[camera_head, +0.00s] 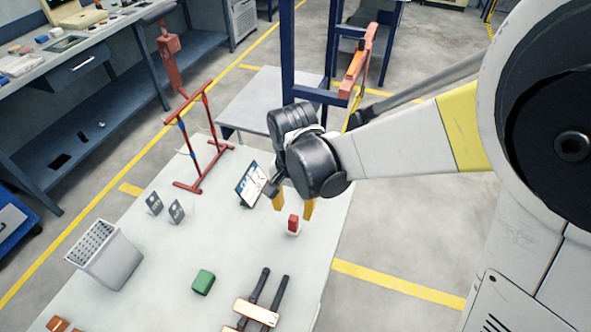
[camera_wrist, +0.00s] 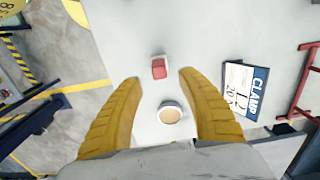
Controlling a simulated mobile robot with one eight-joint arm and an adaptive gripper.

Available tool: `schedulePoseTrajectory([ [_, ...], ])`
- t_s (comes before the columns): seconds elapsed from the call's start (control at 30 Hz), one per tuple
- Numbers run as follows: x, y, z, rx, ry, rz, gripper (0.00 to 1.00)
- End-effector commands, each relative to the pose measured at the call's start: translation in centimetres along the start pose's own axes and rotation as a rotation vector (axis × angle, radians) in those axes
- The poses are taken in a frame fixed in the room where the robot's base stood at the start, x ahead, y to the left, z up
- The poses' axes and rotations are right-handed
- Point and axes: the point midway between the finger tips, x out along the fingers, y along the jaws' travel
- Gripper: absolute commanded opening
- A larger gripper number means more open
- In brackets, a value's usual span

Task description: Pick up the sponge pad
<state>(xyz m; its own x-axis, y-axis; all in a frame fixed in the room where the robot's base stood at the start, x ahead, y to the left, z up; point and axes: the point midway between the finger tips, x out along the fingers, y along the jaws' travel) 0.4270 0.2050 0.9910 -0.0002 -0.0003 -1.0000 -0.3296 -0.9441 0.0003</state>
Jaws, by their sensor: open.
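No label marks the sponge pad, and I cannot tell surely which block it is. A small red block with a white part (camera_head: 293,224) sits on the pale table just below my gripper (camera_head: 293,207). It also shows in the wrist view (camera_wrist: 159,68), between and slightly beyond the yellow fingertips. A green block with rounded edges (camera_head: 203,282) lies nearer the front, left of my gripper. My gripper also shows in the wrist view (camera_wrist: 158,78); its fingers are spread, with nothing held. A small round cup with a tan inside (camera_wrist: 170,113) stands between the fingers, hidden in the head view.
A sign panel (camera_head: 252,184) stands left of my gripper, and a red rack frame (camera_head: 205,150) behind it. A grey perforated bin (camera_head: 104,254) stands at the left. Dark bars with a wooden piece (camera_head: 262,312) lie in front. The table's right edge is close.

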Motion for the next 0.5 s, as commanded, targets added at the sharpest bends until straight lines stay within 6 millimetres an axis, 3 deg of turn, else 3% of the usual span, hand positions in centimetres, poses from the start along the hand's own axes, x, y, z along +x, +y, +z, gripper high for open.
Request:
schedulePoseTrajectory([
  [0.23,1.9,0.1,0.1,0.000,0.001,-0.001,0.47],
  [0.5,5.9,0.2,0.5,0.000,0.001,-0.001,0.47],
])
